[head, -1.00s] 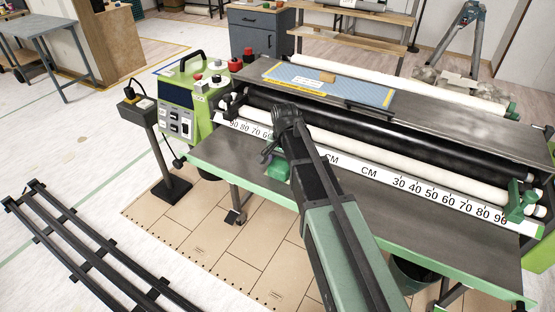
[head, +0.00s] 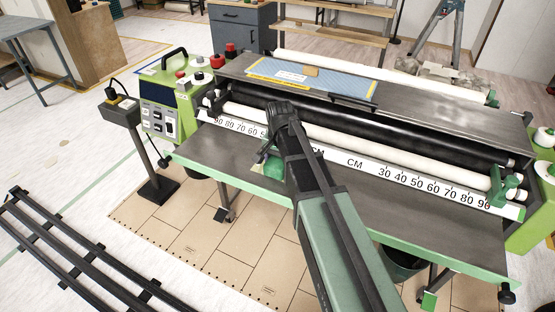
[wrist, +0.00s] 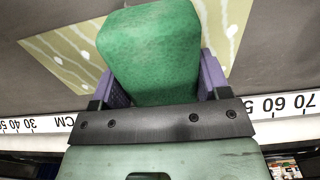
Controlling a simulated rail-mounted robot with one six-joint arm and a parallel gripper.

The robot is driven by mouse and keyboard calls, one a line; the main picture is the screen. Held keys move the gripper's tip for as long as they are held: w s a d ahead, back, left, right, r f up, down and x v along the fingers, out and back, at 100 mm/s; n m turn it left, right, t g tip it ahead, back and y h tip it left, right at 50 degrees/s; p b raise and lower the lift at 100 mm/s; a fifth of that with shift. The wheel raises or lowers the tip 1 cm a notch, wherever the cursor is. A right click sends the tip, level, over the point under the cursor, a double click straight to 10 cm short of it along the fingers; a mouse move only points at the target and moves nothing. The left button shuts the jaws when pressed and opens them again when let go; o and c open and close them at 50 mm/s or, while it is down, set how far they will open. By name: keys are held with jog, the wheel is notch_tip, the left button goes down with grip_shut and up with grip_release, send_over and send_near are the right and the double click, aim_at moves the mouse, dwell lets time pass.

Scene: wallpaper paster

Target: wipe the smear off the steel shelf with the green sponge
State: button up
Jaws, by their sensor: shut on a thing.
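My gripper (wrist: 155,88) is shut on the green sponge (wrist: 150,50), with a purple finger on each side of it. In the head view the sponge (head: 272,168) shows beside my arm, over the left part of the steel front shelf (head: 400,215). I cannot tell whether it touches the shelf. A yellow-green patterned paper piece (wrist: 68,52) lies on the grey surface beneath and around the sponge in the wrist view. A faint pale smear (head: 455,108) shows on the upper steel top at the right. My arm hides part of the front shelf.
A white centimetre ruler (head: 355,163) and rollers (head: 400,150) run behind the front shelf. A blue mat (head: 335,82) with a small tan block (head: 312,71) lies on the upper top. A green control box (head: 165,105) stands at the left. The front shelf's right part is clear.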

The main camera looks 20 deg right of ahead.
jog(key=shift+s+d+f, duration=0.15)
jog(key=shift+s+d, duration=1.2)
jog(key=shift+w+r, duration=0.15)
jog(key=shift+r, duration=0.05)
jog(key=shift+s+d+f, duration=0.15)
jog(key=shift+s+d, duration=1.1)
jog(key=shift+s, duration=0.1)
jog(key=shift+s+d, duration=0.1)
jog(key=shift+d, duration=0.05)
jog(key=shift+s+d, duration=0.45)
jog(key=shift+d, duration=0.05)
